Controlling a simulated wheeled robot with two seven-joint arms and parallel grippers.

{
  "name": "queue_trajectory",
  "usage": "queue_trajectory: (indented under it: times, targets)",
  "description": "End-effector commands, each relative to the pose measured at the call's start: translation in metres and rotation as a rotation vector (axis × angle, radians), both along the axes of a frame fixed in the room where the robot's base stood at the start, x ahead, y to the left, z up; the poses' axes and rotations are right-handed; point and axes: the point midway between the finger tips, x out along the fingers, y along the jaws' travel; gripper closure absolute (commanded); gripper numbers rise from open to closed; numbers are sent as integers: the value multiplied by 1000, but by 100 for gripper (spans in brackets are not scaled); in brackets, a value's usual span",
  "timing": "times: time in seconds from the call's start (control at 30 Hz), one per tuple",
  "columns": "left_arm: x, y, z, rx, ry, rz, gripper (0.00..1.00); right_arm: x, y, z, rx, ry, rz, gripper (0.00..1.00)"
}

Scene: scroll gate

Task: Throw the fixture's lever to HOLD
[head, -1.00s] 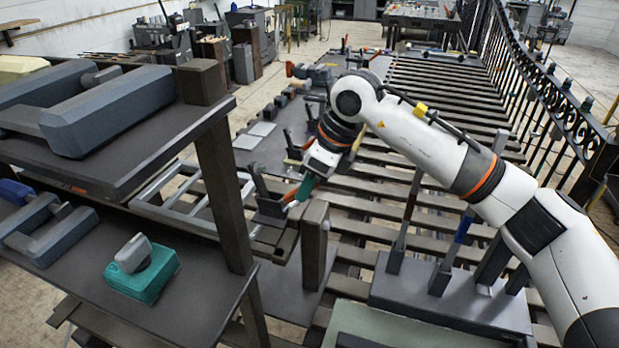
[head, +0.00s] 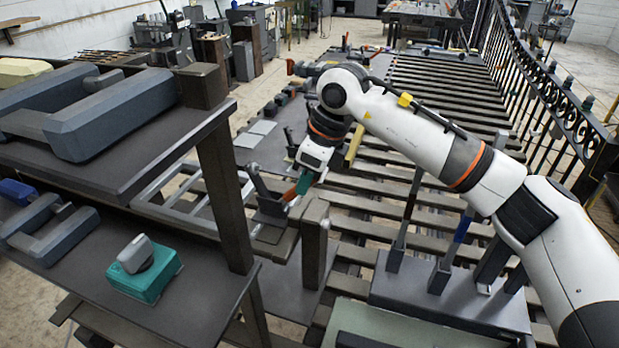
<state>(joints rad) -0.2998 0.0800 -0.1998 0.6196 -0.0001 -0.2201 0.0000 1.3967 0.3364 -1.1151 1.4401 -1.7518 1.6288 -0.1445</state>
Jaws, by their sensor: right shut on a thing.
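The fixture (head: 270,208) is a dark block on the slatted table, just beyond the near shelf post. A dark upright plate (head: 257,181) rises at its left side. A lever with a green grip (head: 304,182) slants up to the right from the fixture, with a bit of red near its foot. My right gripper (head: 305,174) reaches down from the upper right and is shut on the green grip; its fingertips are small and partly hidden. Any HOLD marking is too small to read. My left gripper is out of view.
Shelves on the left carry grey clamp-like parts (head: 115,112) and a teal block (head: 145,283); their dark post (head: 222,185) stands close to the fixture. A short post (head: 314,240) stands just right of the fixture. Upright bars on a dark base (head: 450,295) stand nearer right. A scrolled gate (head: 545,110) runs along the right.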

Motion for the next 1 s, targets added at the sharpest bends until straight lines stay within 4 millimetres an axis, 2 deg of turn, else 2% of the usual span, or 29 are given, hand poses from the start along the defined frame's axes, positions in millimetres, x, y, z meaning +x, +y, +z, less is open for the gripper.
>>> queue_trajectory:
  times: [0.07, 0.33, 0.7, 1.0]
  targets:
    - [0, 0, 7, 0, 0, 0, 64, 2, 5, 8, -46, 15, 1, 100]
    - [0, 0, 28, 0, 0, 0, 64, 9, 22, 19, -242, 95, -1, 100]
    - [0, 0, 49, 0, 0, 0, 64, 16, 38, 23, -421, 171, -2, 100]
    - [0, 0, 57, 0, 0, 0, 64, 19, 44, 22, -486, 196, -2, 100]
